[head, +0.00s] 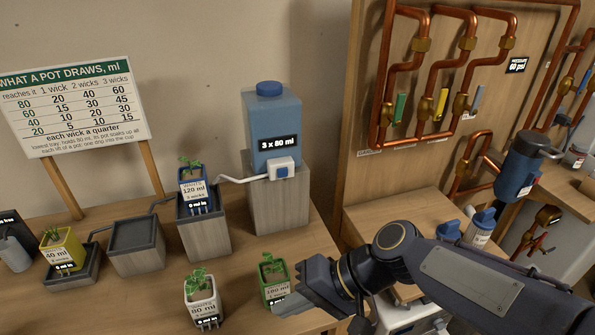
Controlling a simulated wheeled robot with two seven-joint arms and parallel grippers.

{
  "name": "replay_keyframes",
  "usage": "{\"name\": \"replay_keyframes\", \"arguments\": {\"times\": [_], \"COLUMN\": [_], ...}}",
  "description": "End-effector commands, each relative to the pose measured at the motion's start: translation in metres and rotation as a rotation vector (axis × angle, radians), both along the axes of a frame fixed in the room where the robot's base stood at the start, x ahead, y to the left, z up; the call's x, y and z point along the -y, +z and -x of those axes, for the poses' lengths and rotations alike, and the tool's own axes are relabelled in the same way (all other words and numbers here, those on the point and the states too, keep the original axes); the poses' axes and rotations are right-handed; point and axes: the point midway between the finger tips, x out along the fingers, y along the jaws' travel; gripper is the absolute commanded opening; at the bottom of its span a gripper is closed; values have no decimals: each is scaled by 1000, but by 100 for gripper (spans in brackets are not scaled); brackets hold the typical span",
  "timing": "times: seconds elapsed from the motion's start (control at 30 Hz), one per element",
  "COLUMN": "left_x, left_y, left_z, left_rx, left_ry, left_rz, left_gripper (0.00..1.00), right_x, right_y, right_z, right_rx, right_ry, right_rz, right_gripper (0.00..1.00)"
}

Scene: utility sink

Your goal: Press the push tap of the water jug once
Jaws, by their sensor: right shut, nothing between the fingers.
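The water jug (285,112) is a blue square container with a dark blue cap and a "3 x 80 ml" label. It stands on a grey wooden block (280,208). The push tap (282,171) is a white housing with a blue button, low on the jug's front. A white spout (240,180) runs left from it towards the tray under the blue pot. My right gripper (284,307) is shut and empty, below the tap and apart from it, beside the green pot. My left gripper is not in view.
The blue pot (192,187) stands on a tall block, with an empty grey tray (134,235) and a yellow pot (61,250) stepping down left. White (201,297) and green (272,278) pots stand in front. A copper pipe board (440,100) is right. A sign (75,105) stands back left.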

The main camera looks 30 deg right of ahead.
Motion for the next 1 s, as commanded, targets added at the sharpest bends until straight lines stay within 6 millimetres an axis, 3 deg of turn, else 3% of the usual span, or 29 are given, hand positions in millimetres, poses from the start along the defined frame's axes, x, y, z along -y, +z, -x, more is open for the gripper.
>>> {"name": "replay_keyframes", "arguments": {"times": [0.17, 0.27, 0.4, 0.5, 0.7, 1.0], "left_x": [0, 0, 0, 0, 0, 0], "left_y": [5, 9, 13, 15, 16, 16], "left_z": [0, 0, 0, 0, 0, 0], "left_rx": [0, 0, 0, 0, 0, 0], "left_ry": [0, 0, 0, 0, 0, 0], "left_rz": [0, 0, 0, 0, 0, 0], "left_gripper": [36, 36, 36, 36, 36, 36], "right_x": [3, 15, 50, 76, 107, 110], "right_y": [18, 31, 47, 52, 54, 55], "right_z": [-28, -53, -93, -112, -129, -131], "right_rx": [-61, -85, -88, -70, -40, -35], "right_ry": [-134, -251, -457, -571, -689, -703], "right_rz": [-228, -397, -646, -765, -873, -887], "right_gripper": [0, 0, 0, 0, 0, 0]}}
